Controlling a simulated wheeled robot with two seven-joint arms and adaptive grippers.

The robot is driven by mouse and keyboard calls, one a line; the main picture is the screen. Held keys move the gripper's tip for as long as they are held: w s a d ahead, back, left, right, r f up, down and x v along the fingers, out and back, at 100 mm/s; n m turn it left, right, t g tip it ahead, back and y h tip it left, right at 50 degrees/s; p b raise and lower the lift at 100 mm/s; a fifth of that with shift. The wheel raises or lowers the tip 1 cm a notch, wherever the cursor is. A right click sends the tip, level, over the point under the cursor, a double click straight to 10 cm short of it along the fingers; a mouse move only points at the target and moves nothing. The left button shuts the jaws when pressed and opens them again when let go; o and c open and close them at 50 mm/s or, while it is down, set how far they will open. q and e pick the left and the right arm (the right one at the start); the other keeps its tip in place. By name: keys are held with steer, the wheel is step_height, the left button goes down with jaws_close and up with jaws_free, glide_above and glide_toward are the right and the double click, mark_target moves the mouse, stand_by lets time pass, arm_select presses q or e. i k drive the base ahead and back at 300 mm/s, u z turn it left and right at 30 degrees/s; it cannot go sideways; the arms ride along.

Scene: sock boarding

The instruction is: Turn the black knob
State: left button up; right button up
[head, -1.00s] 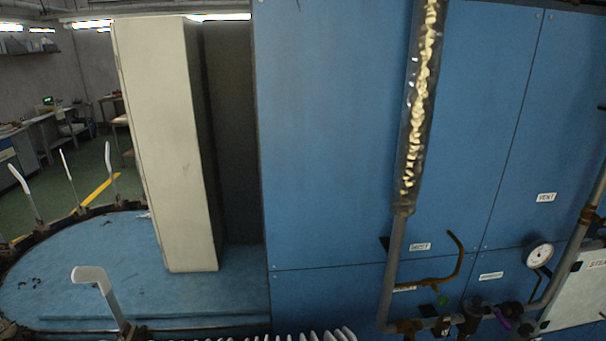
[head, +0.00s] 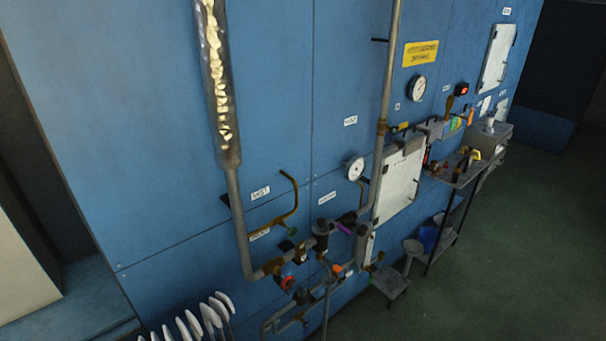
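A cluster of pipes and valves is mounted low on the blue wall panel (head: 270,100). A dark, rounded valve part (head: 321,228) sits in the middle of the cluster. A smaller dark part (head: 303,296) sits lower down, below a red and blue fitting (head: 287,281). Both dark parts are small, and I cannot tell which of them, if either, is the black knob. Neither of my grippers is in view.
Several white curved forms (head: 212,318) stand at the bottom left. A round gauge (head: 355,168) and a vertical pipe (head: 388,90) are near the valves. A shelf rack (head: 447,180) and a small stool (head: 390,283) stand right. The floor (head: 500,260) there is clear.

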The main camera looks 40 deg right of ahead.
mark_target(362, 229)
steer(key=z, duration=1.7)
